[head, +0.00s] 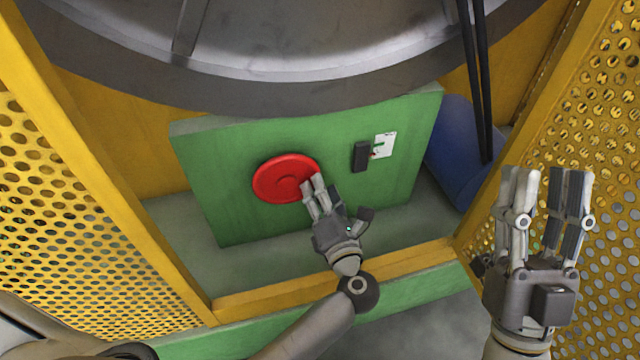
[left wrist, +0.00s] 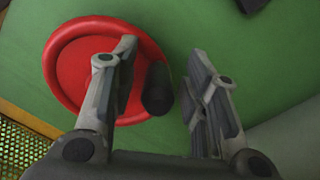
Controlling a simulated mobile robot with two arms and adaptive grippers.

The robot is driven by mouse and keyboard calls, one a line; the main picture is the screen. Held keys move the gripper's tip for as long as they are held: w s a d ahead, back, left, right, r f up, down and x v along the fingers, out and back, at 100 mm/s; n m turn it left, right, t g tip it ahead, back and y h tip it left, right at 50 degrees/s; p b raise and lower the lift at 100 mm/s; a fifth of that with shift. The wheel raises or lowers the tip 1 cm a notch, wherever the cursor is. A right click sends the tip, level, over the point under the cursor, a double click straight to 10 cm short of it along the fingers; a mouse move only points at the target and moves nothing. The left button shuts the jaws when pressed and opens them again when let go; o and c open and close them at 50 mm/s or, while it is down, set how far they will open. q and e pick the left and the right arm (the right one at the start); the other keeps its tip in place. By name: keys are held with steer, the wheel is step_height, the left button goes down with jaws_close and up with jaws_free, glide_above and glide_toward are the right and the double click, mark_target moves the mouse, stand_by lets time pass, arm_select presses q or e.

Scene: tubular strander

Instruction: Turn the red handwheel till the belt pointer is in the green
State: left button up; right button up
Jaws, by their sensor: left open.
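The red handwheel (head: 283,178) is on the front of a green panel; it also shows in the left wrist view (left wrist: 75,68). My left gripper (head: 335,198) is open at the wheel's lower right edge. In the left wrist view, a dark round handle (left wrist: 157,90) lies between its open fingers (left wrist: 162,58), one finger over the wheel and one over bare green panel. I cannot tell whether they touch it. A white scale plate (head: 384,145) with a green mark and a small red spot is right of the wheel; the pointer's exact position is too small to read. My right gripper (head: 545,178) is open and empty.
A black block (head: 361,157) is on the green panel (head: 220,190) beside the scale. Yellow perforated guards (head: 60,220) flank the opening on both sides. A large grey drum (head: 270,60) hangs above, and a blue cylinder (head: 450,150) with dark belts lies to the right.

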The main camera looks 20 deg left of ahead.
arm_select(q)
steer(key=shift+s+r, duration=0.1)
jaws_close()
stand_by(0.4)
